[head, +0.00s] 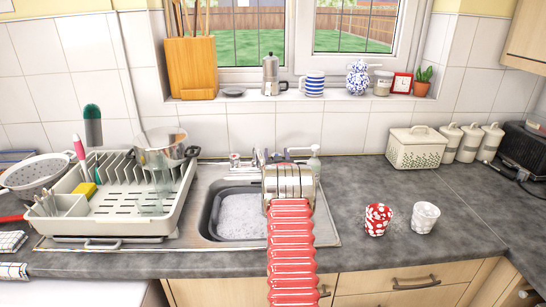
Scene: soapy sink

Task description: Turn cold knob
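The sink (212,212) is a steel unit with a dark rim and white suds (241,216) in its basin. A chrome tap knob (235,160) stands at the back left of the sink, by the tiled wall. No separate cold knob can be made out; the area right of this knob is partly hidden by my gripper. My arm reaches up from below, with red bellows and a round metal wrist. My gripper (273,156) is beyond the wrist, over the back right of the sink near the taps. Its fingers are small and mostly hidden, so their opening and any contact are unclear.
A white dish rack (118,222) with a steel pot (162,152) stands left of the sink. A red dotted cup (377,219) and a white cup (424,217) stand on the right counter, otherwise clear nearby.

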